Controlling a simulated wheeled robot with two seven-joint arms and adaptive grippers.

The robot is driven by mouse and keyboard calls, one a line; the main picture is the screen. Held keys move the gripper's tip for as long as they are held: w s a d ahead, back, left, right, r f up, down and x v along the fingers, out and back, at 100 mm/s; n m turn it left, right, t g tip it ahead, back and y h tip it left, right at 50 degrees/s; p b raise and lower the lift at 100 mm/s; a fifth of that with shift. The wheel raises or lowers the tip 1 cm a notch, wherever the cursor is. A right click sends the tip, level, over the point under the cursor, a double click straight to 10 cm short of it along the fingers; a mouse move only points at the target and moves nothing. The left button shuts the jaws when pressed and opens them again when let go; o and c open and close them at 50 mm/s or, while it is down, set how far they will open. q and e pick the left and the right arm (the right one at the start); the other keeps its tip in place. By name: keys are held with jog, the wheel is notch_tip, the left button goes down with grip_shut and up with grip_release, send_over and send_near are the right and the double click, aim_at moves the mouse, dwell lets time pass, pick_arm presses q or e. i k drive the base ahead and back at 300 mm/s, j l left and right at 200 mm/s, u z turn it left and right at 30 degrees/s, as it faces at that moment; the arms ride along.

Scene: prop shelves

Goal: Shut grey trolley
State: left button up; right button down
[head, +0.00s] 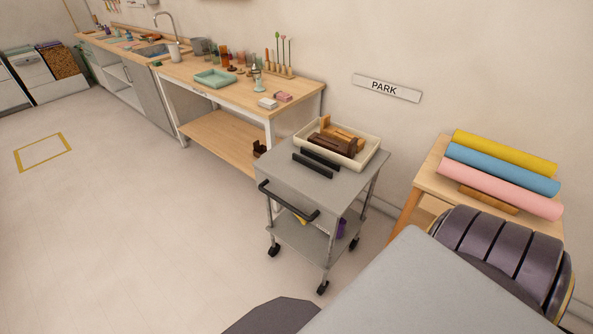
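The grey trolley (304,177) stands on castors near the wall, under the PARK sign. A dark push handle (288,201) sticks out from its front left side. Two short black bars (314,164) lie on its top, side by side. A cream tray (367,157) holding brown and orange wooden pieces (338,138) sits at the back of the top. The sides look open, and a lower shelf (300,236) shows with a purple thing (341,228) and a yellow thing, both partly hidden. I cannot tell any lid or drawer. Neither gripper is in view.
A wooden workbench (222,95) with a green tray stands left of the trolley. A wooden stand (428,177) with yellow, blue and pink rolls stands on the right. The PARK sign (387,87) is on the wall. Floor at left is clear, around a yellow outlined rectangle (43,151).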

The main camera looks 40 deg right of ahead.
aim_at(303, 180)
jog(key=z, duration=1.2)
